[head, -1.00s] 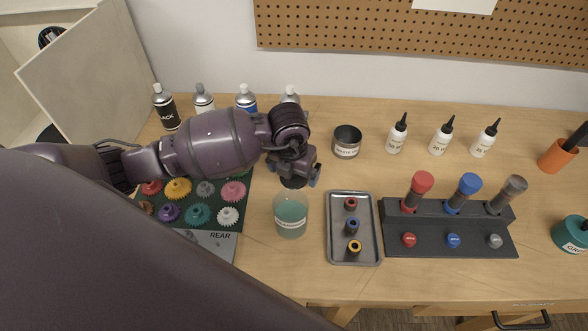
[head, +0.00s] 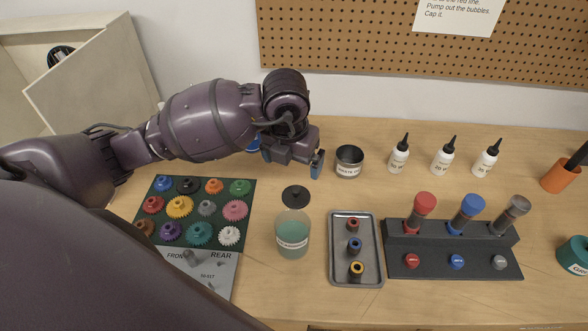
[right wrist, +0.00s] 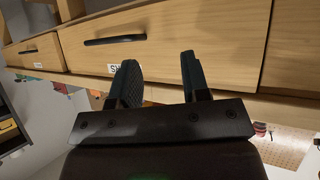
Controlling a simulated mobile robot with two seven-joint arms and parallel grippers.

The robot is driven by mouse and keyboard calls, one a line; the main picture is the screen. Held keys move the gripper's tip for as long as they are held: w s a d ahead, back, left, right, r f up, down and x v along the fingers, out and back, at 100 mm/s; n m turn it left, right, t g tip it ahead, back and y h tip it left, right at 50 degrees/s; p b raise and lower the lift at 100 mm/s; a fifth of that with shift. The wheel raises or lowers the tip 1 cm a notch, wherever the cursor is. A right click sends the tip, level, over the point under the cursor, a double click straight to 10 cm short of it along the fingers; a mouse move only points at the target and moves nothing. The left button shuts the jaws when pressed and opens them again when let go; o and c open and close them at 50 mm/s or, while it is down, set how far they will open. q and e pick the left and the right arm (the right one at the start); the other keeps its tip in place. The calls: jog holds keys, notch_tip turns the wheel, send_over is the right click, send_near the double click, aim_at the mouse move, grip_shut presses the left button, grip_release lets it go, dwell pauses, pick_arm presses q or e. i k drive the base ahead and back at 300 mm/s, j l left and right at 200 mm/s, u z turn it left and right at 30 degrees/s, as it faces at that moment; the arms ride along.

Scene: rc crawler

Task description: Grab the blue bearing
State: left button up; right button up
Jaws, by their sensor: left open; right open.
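The blue bearing (head: 354,245) lies in the grey metal tray (head: 337,273), between a red bearing (head: 353,224) and a yellow bearing (head: 356,269). My left gripper (head: 294,160) is open and empty above the back of the table, up and to the left of the tray, apart from the bearings. My right gripper (right wrist: 160,82) is open and empty in the right wrist view, facing wooden drawer fronts. It does not show in the head view.
A glass jar (head: 292,238) stands left of the tray, with a black lid (head: 295,196) behind it. A black rack (head: 450,262) with red, blue and grey capped pieces stands right. A gear mat (head: 245,206) lies left. A metal cup (head: 348,162) stands behind.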

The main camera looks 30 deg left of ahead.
aim_at(354, 241)
jog(key=k, duration=1)
